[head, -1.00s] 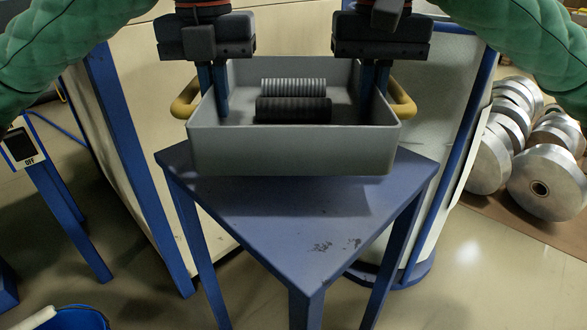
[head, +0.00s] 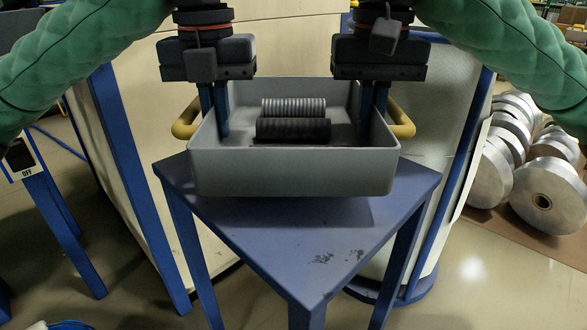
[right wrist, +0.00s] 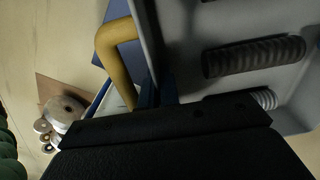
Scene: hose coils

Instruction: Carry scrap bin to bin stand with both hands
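The grey scrap bin (head: 292,171) is level over the blue bin stand (head: 300,250). A ribbed light coil (head: 293,106) and a dark coil (head: 292,129) lie inside it. Yellow handles stick out at its left (head: 186,119) and right (head: 401,119). My left gripper (head: 214,128) is shut on the bin's left wall, and my right gripper (head: 373,125) on its right wall. The right wrist view shows the bin wall (right wrist: 182,40) and yellow handle (right wrist: 118,62) beside my finger. A shadow lies under the bin; I cannot tell whether its base touches the stand.
Silver metal rolls (head: 545,195) lie on a brown mat at the right. A blue-legged stand with an OFF panel (head: 22,158) is at the left. Pale panels with blue frames (head: 140,190) stand close behind and beside the bin stand. The stand's front corner is clear.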

